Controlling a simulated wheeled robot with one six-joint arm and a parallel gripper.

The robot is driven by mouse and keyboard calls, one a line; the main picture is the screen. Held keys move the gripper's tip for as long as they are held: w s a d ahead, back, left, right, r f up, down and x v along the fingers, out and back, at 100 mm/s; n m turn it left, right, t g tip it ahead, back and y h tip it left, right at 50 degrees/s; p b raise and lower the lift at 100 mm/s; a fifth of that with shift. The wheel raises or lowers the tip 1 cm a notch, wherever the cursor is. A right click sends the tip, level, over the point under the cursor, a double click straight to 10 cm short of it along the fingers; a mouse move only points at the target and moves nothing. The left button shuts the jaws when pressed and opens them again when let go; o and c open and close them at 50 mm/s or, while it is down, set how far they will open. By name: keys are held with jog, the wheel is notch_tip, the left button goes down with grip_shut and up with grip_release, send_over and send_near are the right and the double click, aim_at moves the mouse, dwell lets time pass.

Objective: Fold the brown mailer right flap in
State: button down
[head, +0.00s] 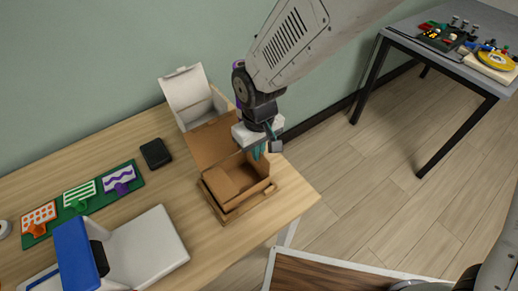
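The brown mailer (262,187) is an open cardboard box near the right end of the wooden table. The gripper and wrist hide part of that side, so the right flap's position is unclear. I cannot tell whether the fingers touch the cardboard or how far apart they are.
A black case (156,153), a green card strip (92,218) and a white-and-blue device (150,250) lie left. A grey table (455,70) stands far right.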

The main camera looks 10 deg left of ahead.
jog(key=t+h, duration=0.1)
jog(key=s+a+t+h, duration=0.1)
jog(key=t+h, duration=0.1)
jog(key=shift+s+a+f+t, duration=0.15)
jog(key=shift+s+f+t, duration=0.05)
jog(key=shift+s+t, duration=0.1)
jog(key=t+h, duration=0.2)
jog(key=s+a+f+t+h, duration=0.1)
jog(key=t, duration=0.1)
jog(key=shift+f+h, duration=0.1)
jog(key=shift+h, duration=0.2)
jog(key=c, duration=2.1)
grip_release()
jog(key=o, duration=0.4)
jog(key=shift+v, duration=3.9)
jog(key=shift+s+f, duration=0.15)
jog(key=shift+s, duration=0.05)
jog(key=shift+c, duration=0.2)
